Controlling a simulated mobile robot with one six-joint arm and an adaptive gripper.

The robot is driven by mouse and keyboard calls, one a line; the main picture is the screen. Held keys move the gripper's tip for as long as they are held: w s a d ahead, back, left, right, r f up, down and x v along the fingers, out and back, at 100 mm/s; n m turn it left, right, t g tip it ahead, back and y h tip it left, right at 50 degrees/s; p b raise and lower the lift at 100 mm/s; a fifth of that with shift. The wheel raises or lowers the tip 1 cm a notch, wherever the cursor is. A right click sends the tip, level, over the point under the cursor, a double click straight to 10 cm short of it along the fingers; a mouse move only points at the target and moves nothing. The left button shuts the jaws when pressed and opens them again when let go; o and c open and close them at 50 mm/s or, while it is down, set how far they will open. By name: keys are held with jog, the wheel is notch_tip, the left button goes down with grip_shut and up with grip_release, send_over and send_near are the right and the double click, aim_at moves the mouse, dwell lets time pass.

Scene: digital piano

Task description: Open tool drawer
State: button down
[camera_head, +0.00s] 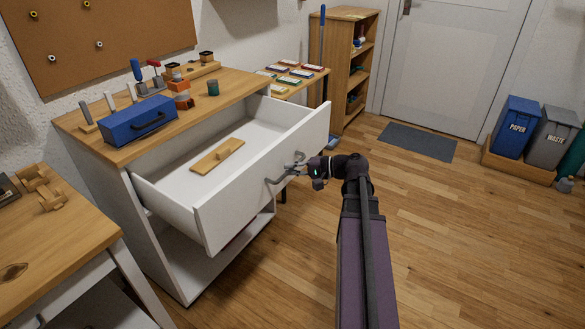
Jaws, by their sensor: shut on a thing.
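A white drawer (260,186) stands pulled far out of a white cabinet (153,232) with a wooden top. A wooden piece with a raised knob (217,157) lies on the drawer's floor. The drawer's grey bar handle (274,181) is on its front panel. My gripper (300,168) is at the right part of this handle, shut on it. The fingertips are small in this view, and part of the handle is hidden by them.
A blue toolbox (138,121), a teal cup (213,88) and several tools stand on the cabinet top. A wooden table (62,232) is at the lower left. A wooden shelf (343,71) stands behind. The floor (455,232) at right is clear.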

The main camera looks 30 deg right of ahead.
jog(key=shift+w, duration=0.15)
jog(key=c, duration=0.7)
grip_release()
jog(key=shift+w, duration=0.1)
